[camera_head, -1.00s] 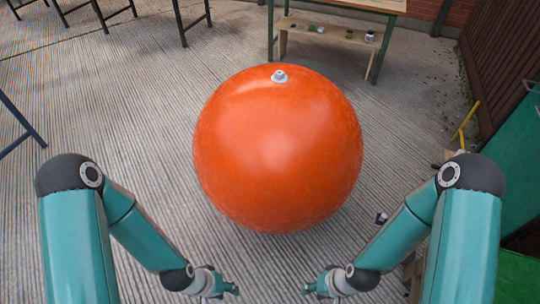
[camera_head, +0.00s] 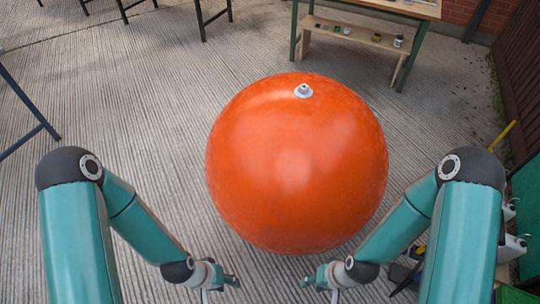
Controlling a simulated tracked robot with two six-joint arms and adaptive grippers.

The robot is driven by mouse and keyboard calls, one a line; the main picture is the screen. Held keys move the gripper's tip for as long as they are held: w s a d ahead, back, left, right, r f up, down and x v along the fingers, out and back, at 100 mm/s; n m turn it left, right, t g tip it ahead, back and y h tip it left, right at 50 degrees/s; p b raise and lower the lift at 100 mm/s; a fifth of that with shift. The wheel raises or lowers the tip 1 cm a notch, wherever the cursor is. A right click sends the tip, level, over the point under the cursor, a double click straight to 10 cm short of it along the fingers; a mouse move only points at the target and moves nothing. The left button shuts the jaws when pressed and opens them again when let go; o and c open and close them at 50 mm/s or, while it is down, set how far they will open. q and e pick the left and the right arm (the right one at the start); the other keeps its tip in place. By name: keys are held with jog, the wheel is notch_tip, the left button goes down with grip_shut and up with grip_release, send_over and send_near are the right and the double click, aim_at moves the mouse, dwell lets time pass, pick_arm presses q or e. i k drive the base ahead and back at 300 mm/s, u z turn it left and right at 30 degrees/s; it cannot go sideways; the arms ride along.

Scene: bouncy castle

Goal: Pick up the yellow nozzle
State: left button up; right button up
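I cannot make out a yellow nozzle for certain in the head view. A small yellow patch (camera_head: 420,250) shows beside my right forearm, partly hidden and too small to name. My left gripper (camera_head: 228,282) is low in the picture, left of centre, with nothing seen in it. My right gripper (camera_head: 312,281) is low and right of centre, facing the left one across a gap. Both are too small to show whether their fingers are apart.
A large orange ball (camera_head: 297,180) with a pale valve (camera_head: 303,91) stands just ahead on the ribbed concrete (camera_head: 120,120). A workbench (camera_head: 400,8) with a lower shelf (camera_head: 360,38) is behind it. A yellow bar (camera_head: 503,136) is at the right.

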aim_at(421, 249)
jog(key=u, duration=0.65)
jog(key=i, duration=0.3)
jog(key=z, duration=2.35)
jog(key=k, duration=0.8)
jog(key=z, duration=0.25)
jog(key=i, duration=0.8)
jog(key=u, duration=0.1)
